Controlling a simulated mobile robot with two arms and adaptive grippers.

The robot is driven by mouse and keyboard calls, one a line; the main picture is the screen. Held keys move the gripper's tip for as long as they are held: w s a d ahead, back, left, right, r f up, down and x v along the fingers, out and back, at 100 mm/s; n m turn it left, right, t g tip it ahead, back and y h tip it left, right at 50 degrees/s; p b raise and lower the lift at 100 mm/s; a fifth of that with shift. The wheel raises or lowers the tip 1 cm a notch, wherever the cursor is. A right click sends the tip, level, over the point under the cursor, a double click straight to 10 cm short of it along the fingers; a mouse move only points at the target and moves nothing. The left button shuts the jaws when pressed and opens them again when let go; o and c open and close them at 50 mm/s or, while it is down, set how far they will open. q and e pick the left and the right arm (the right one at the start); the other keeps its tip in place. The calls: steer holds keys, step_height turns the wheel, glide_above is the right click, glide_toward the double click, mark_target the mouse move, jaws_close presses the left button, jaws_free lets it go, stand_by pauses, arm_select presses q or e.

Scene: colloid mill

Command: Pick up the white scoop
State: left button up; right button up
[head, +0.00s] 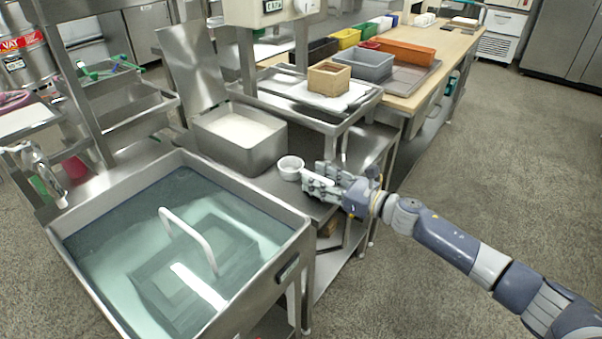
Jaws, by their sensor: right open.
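The white scoop (290,167) lies on the steel counter between the water basin and the worktable, its round cup facing up. Its handle side points right, toward my right gripper, and is partly hidden by the fingers. My right gripper (318,180) reaches in from the right, low over the counter edge. Its fingers are open and lie around or just above the handle; I cannot tell whether they touch it. My left gripper is not in view.
A steel bin of white material (240,130) stands just behind the scoop. A large water-filled basin (292,246) is at front left. A steel frame with a brown box (329,79) is behind. Floor at right (470,170) is clear.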

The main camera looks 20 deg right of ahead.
steer(key=shift+x, duration=0.85)
jaws_close()
steer(key=shift+r, duration=0.1)
